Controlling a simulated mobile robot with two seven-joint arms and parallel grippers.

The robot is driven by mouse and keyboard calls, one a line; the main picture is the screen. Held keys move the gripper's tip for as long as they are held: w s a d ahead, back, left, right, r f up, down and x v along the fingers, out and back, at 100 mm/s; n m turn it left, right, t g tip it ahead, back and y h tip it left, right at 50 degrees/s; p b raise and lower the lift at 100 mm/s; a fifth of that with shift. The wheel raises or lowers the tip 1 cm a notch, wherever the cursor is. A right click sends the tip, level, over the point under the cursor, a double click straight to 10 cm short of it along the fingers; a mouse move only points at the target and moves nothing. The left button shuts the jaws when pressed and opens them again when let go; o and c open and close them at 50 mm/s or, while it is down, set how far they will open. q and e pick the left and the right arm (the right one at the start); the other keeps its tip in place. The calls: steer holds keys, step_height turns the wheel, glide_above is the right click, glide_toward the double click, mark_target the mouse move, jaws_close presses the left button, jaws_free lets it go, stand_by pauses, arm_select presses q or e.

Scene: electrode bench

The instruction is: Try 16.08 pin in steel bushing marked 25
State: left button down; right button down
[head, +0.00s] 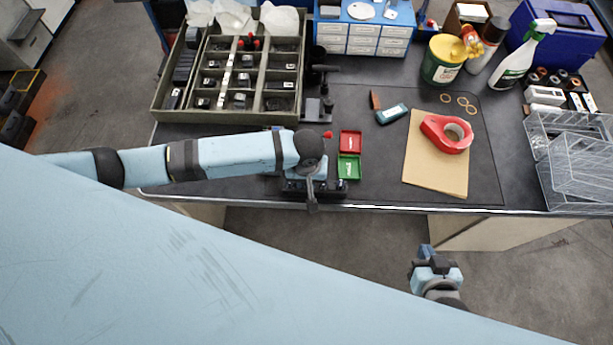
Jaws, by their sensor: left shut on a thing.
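My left gripper (312,183) points down over a dark rack (334,190) at the bench's front edge. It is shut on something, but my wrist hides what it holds. I cannot make out the 16.08 pin or the bushing marked 25; any markings are too small to read. A red bin (351,138) and a green bin (343,167), each with a small pale mark inside, sit just right of the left gripper. My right gripper (425,252) is low in front of the bench, clear of it; its finger opening is not clear.
A compartment tray (155,113) with several dark blocks stands at the back left, beside a dark stand (318,106). A red tape roll (434,141) lies on brown card (416,176). The mat (385,187) is bare between bins and card.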

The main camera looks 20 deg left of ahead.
arm_select(q)
steer(key=shift+f, duration=0.2)
steer(key=c, duration=0.9)
jaws_free()
step_height(320, 180, up, 14)
steer(key=shift+f, duration=0.1)
